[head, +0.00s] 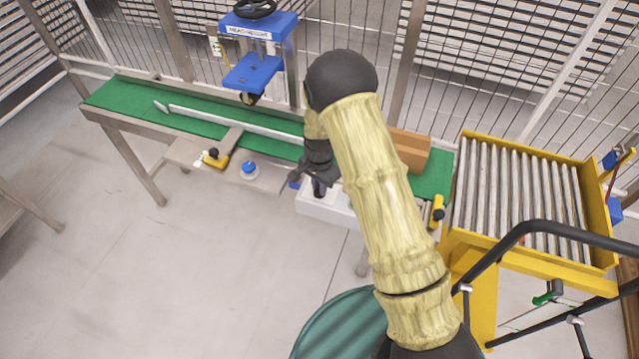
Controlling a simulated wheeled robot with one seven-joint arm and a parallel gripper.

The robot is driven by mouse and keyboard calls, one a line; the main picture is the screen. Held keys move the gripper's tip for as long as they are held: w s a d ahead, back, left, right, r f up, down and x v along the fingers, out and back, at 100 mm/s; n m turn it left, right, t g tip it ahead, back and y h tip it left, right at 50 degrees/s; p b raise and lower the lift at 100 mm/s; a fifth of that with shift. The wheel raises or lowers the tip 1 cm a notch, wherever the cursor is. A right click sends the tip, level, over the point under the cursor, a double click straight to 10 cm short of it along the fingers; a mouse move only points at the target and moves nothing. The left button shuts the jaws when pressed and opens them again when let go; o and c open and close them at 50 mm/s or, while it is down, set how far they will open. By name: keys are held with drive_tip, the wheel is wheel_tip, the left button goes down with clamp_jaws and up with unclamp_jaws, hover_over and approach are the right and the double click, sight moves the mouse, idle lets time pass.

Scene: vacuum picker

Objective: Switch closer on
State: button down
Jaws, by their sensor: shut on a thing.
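My gripper (318,188) is at the front edge of the green conveyor, right of the blue head. It points down at a pale grey box (340,205) mounted on the conveyor's front side. Its dark jaws are shut on a small part at the box; my arm and the jaws hide most of this part, so I cannot tell its shape or position. No label that names the closer is readable.
The green belt (130,95) carries a long rail. A brown carton (410,150) sits on it behind my arm. Yellow-and-black handles (215,158) and a blue knob (249,168) are on the front. A yellow roller table (520,190) stands right; mesh fencing is behind. The front-left floor is clear.

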drive_tip(key=shift+m, duration=0.6)
drive_tip(key=c, duration=1.4)
unclamp_jaws()
drive_tip(key=shift+r, duration=0.1)
wheel_tip(320, 180, up, 17)
drive_tip(key=shift+r, duration=0.15)
